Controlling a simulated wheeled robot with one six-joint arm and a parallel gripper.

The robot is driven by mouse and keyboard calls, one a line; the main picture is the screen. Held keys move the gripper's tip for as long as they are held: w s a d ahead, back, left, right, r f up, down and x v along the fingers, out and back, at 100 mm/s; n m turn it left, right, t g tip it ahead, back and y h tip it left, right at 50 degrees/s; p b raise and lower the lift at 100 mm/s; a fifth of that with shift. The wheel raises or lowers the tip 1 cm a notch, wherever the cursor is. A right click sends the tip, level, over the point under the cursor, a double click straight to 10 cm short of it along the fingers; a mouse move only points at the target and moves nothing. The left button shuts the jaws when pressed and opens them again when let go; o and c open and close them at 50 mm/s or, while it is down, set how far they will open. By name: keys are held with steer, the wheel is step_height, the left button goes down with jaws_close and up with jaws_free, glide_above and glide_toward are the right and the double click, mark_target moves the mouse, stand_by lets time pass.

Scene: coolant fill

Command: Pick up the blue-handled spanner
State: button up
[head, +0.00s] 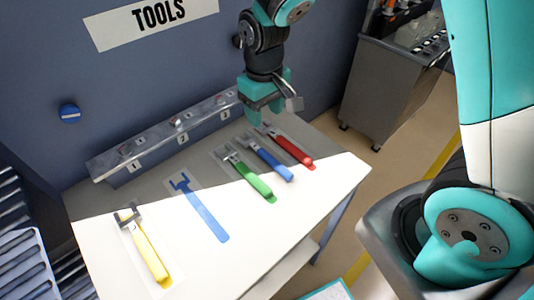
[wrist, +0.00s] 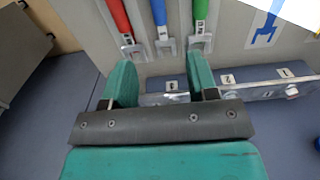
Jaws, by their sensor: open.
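The blue-handled spanner (head: 273,164) lies on the table between the green-handled and red-handled spanners. In the wrist view its blue handle (wrist: 159,13) and grey head show beyond the fingertips, lined up with the gap between them. My gripper (head: 264,113) is open and empty. It hangs above the back of the table, near the spanner heads and the rail. In the wrist view nothing is between the fingers of my gripper (wrist: 162,68) except the background below. The far end of the blue handle is cut off in the wrist view.
The red spanner (head: 292,149) and green spanner (head: 254,181) lie close on either side. A blue painted spanner shape (head: 207,215) is bare. A yellow spanner (head: 148,252) lies at left. A numbered rail (head: 165,142) runs along the back, before the blue wall.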

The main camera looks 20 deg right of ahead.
steer(key=p, duration=0.2)
glide_above(267, 155)
steer(key=f, duration=0.9)
steer(key=shift+w+a, duration=0.1)
steer(key=shift+a, duration=0.1)
steer(key=f, duration=0.1)
steer(key=f+p, duration=0.1)
steer(key=f, duration=0.2)
steer(key=shift+s+d+f+p, duration=0.2)
steer(key=shift+d+f+p, duration=0.05)
steer(key=shift+p, duration=0.15)
steer(key=shift+f, duration=0.5)
jaws_close()
